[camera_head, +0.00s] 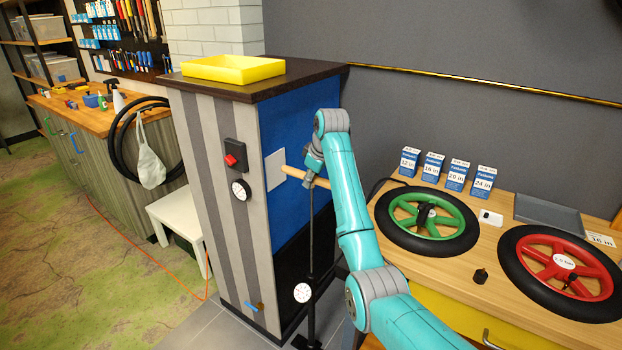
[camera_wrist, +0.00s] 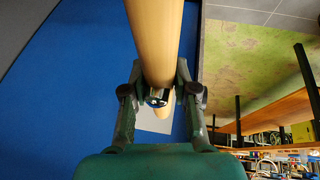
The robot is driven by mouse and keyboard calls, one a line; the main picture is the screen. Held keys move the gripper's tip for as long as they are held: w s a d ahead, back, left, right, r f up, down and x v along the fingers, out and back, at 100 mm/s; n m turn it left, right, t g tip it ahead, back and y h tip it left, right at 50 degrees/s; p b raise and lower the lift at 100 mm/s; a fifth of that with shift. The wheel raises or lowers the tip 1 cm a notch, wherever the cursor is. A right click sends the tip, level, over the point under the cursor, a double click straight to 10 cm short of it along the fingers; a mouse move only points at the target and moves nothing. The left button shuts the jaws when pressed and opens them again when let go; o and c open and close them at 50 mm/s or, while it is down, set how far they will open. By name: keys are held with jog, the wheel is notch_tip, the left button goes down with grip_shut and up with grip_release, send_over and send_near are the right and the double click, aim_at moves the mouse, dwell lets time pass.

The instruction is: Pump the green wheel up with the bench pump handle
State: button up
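The bench pump is a tall dark rod (camera_head: 311,235) with a round white gauge (camera_head: 302,292) near its foot. Its wooden handle (camera_head: 291,172) is a horizontal bar at the top, and it fills the upper middle of the wrist view (camera_wrist: 155,35). My gripper (camera_head: 313,170) is at the handle, its two fingers (camera_wrist: 160,88) on either side of the wood and closed in against it. The green wheel (camera_head: 407,217) with a black tyre lies flat on the wooden bench to the right. A dark fitting covers its hub. A black hose shows behind my arm.
A red wheel (camera_head: 563,262) lies to the right on the bench (camera_head: 440,262). Several blue size boxes (camera_head: 432,167) and a grey tray (camera_head: 547,214) stand behind. A striped cabinet (camera_head: 215,200) with a yellow tray (camera_head: 232,68) stands left of the pump.

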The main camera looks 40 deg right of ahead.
grip_shut()
notch_tip(320, 180, down, 14)
jog(key=shift+f, duration=0.2)
jog(key=shift+s, duration=0.1)
jog(key=o, duration=0.8)
grip_release()
jog(key=shift+r, duration=0.15)
jog(key=v, duration=1.1)
jog(key=shift+s+r, duration=0.15)
jog(key=shift+r, duration=0.1)
jog(key=shift+r, duration=0.1)
